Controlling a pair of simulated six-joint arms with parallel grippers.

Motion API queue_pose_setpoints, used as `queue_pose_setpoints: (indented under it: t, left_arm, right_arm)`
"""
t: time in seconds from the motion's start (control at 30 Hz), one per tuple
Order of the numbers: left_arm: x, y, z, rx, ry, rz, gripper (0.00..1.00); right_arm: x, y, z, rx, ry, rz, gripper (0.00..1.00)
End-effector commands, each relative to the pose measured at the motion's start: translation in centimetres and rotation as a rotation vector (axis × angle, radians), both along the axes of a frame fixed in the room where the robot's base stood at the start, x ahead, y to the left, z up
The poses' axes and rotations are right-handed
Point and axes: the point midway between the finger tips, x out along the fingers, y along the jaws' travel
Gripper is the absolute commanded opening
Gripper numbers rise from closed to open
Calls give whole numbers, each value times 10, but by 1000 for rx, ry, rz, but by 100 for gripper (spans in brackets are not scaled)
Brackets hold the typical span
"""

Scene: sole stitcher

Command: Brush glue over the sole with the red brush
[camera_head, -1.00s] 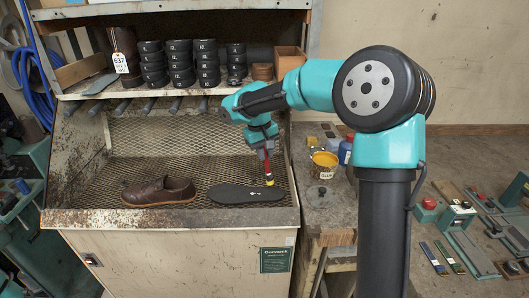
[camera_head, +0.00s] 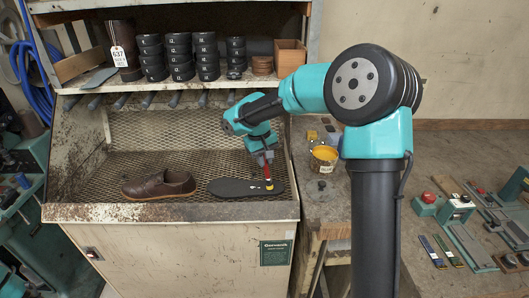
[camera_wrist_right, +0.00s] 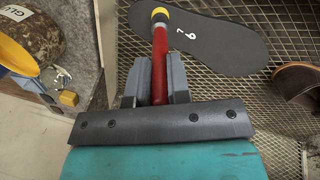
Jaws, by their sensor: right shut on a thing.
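The black sole (camera_head: 232,188) lies flat on the mesh bench beside a brown shoe (camera_head: 160,185). My right gripper (camera_head: 264,157) is shut on the red brush (camera_head: 267,171) and holds it upright above the sole's right end. In the right wrist view the brush (camera_wrist_right: 160,60) sits between the grey fingers (camera_wrist_right: 158,80), and its yellow-banded tip is at the edge of the sole (camera_wrist_right: 225,42). White marks show on the sole near the tip; I cannot tell if the tip touches. No glue shows clearly on the sole. My left gripper is not in view.
The open glue pot (camera_head: 323,158) stands on the side table right of the bench, with yellow glue in it. A raised shelf behind holds several stacked black cups (camera_head: 180,60) and a wooden box (camera_head: 290,53). The mesh left of the shoe is clear.

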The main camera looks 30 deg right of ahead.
Motion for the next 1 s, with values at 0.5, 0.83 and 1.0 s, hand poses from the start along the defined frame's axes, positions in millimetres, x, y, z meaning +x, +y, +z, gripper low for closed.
queue_pose_setpoints:
  t: [0.5,0.83,1.0]
  left_arm:
    - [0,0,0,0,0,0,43]
    - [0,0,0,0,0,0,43]
    - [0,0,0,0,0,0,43]
  right_arm:
    - [55,1,-2,-1,-4,0,0]
    - [63,1,-3,-1,-3,0,0]
    - [62,1,-3,-1,-3,0,0]
